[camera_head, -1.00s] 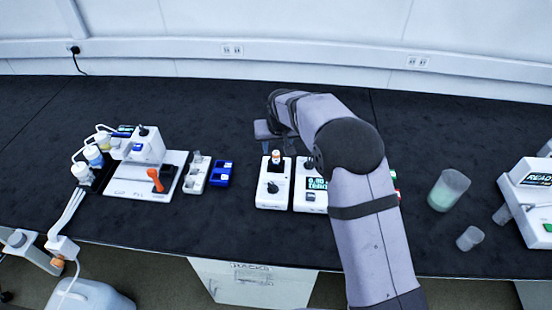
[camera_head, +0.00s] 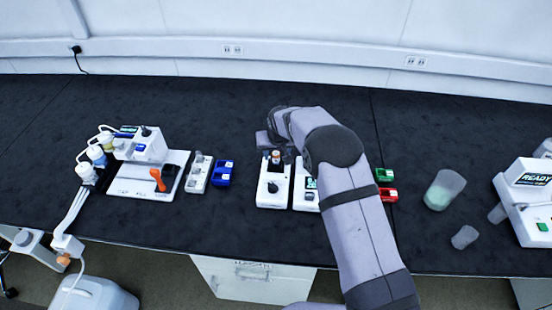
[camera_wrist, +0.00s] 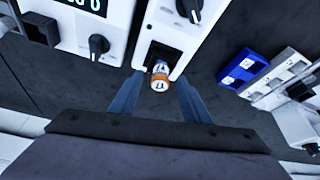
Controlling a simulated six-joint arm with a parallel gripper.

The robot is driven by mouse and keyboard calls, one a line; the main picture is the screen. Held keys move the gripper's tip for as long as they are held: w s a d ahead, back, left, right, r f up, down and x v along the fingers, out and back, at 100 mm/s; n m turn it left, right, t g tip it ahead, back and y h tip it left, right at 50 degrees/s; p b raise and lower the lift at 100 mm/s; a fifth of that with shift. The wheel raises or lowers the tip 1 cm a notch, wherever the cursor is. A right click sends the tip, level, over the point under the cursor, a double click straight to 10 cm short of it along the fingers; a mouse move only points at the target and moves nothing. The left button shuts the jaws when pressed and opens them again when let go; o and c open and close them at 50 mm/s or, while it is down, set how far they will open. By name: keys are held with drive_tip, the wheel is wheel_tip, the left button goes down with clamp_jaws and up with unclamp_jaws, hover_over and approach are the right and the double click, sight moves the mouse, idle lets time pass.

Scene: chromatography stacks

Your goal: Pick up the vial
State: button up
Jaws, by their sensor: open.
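The vial (camera_wrist: 160,80) has an orange cap and a white top, and stands in the dark well of a small white device. In the head view the vial (camera_head: 276,156) shows at the back of that white device (camera_head: 270,194). My gripper (camera_wrist: 158,100) is open, its two fingers on either side of the vial's cap in the wrist view, with gaps visible. I cannot tell whether the fingers are at the vial's height. In the head view my gripper (camera_head: 268,140) is just behind and above the vial, partly hidden by my arm.
A second white device with a display (camera_head: 306,190) stands close right, partly behind my arm. A blue rack (camera_head: 222,173) and a grey rack (camera_head: 198,173) are left. Green and red trays (camera_head: 387,194) and a beaker (camera_head: 444,190) are right. The bench behind is clear.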

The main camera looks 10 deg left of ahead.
clamp_jaws()
